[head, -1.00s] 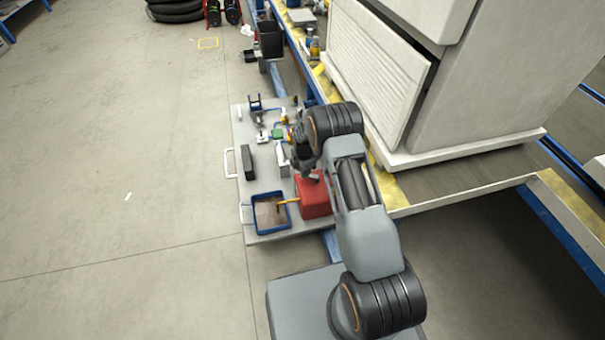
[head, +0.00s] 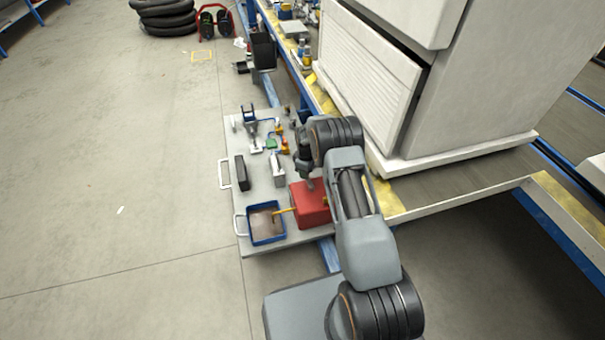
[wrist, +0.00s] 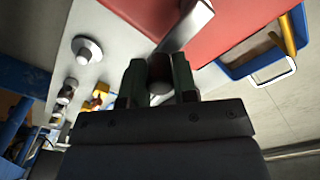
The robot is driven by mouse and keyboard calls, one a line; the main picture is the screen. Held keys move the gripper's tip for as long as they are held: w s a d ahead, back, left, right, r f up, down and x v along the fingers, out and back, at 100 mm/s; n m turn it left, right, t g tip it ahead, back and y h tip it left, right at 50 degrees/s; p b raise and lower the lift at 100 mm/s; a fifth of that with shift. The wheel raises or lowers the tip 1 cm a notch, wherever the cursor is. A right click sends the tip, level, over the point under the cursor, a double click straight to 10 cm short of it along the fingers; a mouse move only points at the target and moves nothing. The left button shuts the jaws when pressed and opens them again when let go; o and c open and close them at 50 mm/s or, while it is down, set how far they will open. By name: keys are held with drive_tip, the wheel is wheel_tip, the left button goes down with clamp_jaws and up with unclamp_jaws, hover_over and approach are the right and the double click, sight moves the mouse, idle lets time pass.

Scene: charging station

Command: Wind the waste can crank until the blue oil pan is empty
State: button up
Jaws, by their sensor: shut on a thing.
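The red waste can (head: 311,206) stands at the front right of the grey board, beside the blue oil pan (head: 250,237). A yellow tube (head: 284,211) runs from the can over the pan. A brownish surface shows inside the pan; whether it is oil or the bare bottom I cannot tell. My gripper (head: 309,182) is at the can's far side, partly hidden by my arm. In the wrist view, my gripper (wrist: 159,85) is shut on the dark crank knob (wrist: 160,70). The grey crank arm (wrist: 187,24) runs from the knob along the red can.
The board (head: 237,200) also holds a black block (head: 242,172), a green part (head: 272,143) and several small fittings. A large white cabinet (head: 375,70) stands on the bench at right. Open concrete floor (head: 110,170) lies to the left.

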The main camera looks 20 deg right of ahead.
drive_tip(key=d+m, duration=0.1)
drive_tip(key=m, duration=0.1)
drive_tip(key=d+m, duration=0.1)
drive_tip(key=m, duration=0.1)
drive_tip(key=shift+s+d+m, duration=0.1)
drive_tip(key=shift+m, duration=0.2)
drive_tip(key=d+m, duration=0.1)
drive_tip(key=m, duration=0.1)
drive_tip(key=s+d+m, duration=0.1)
drive_tip(key=m, duration=0.1)
drive_tip(key=shift+m+p, duration=0.3)
drive_tip(key=shift+p, duration=0.1)
drive_tip(key=m, duration=0.1)
drive_tip(key=s+m, duration=0.1)
drive_tip(key=m, duration=0.1)
drive_tip(key=d+m, duration=0.1)
drive_tip(key=shift+s+d+p, duration=0.1)
drive_tip(key=shift+s+p, duration=0.15)
drive_tip(key=shift+p, duration=0.1)
drive_tip(key=shift+s+d+m+p, duration=0.2)
drive_tip(key=shift+s+m, duration=0.2)
drive_tip(key=shift+m, duration=0.6)
drive_tip(key=shift+s+d+m+p, duration=0.15)
drive_tip(key=shift+s+m, duration=0.25)
drive_tip(key=shift+m, duration=0.6)
drive_tip(key=shift+a, duration=0.1)
drive_tip(key=o, duration=0.9)
